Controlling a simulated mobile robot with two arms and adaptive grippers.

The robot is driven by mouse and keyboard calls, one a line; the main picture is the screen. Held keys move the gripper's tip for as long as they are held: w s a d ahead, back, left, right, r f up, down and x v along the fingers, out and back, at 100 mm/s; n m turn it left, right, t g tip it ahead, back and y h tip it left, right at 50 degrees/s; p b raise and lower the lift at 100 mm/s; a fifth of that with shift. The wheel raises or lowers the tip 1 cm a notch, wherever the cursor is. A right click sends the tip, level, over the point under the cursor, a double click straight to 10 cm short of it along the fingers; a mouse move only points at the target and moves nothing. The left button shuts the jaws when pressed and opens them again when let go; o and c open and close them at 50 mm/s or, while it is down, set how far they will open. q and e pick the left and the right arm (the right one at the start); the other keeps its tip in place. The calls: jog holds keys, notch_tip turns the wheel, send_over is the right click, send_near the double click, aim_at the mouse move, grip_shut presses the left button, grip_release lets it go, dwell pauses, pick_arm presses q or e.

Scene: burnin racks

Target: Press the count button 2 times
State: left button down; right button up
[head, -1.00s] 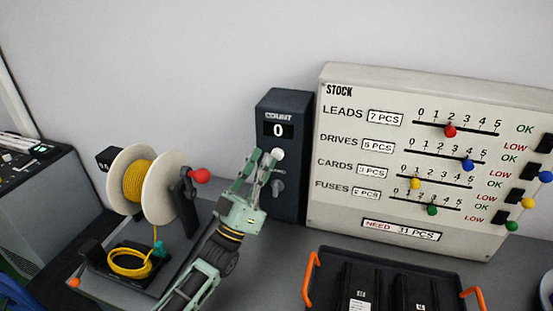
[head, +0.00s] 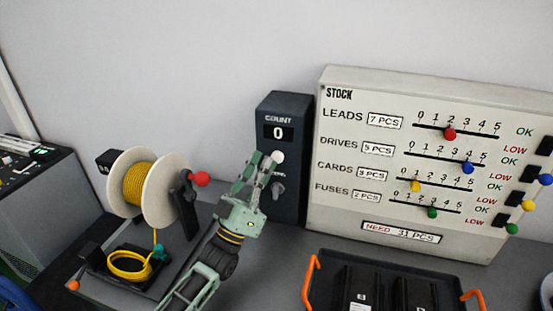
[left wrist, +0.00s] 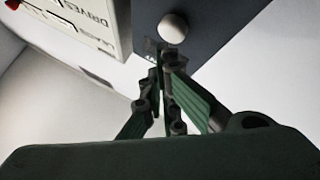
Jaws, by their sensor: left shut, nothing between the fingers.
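The count box (head: 283,108) is a dark upright unit against the wall, with a display (head: 278,133) reading 0. Its round white button (head: 277,157) sits below the display, and a grey knob (head: 278,190) is lower down. My left gripper (head: 266,158) is shut and empty, its fingertips right beside the white button in the head view. In the left wrist view the white button (left wrist: 173,28) shows just beyond the closed fingertips (left wrist: 160,52). I cannot tell whether the tips touch it. My right gripper is not in view.
The stock board (head: 340,215) with coloured sliders stands right of the count box. A black tray (head: 330,262) with orange handles lies in front of it. A yellow cable reel (head: 163,188) with a red-knobbed crank stands left of my left arm.

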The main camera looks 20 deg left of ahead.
pick_arm(q)
jog(key=shift+w, duration=0.1)
jog(key=shift+w+b, duration=0.35)
jog(key=shift+w+b, duration=0.4)
jog(key=shift+w, duration=0.05)
dwell(0.9)
dwell(0.4)
jog(key=shift+s+p, duration=0.45)
jog(key=shift+s, duration=0.45)
jog(key=s+p, duration=0.2)
jog(key=s, duration=0.3)
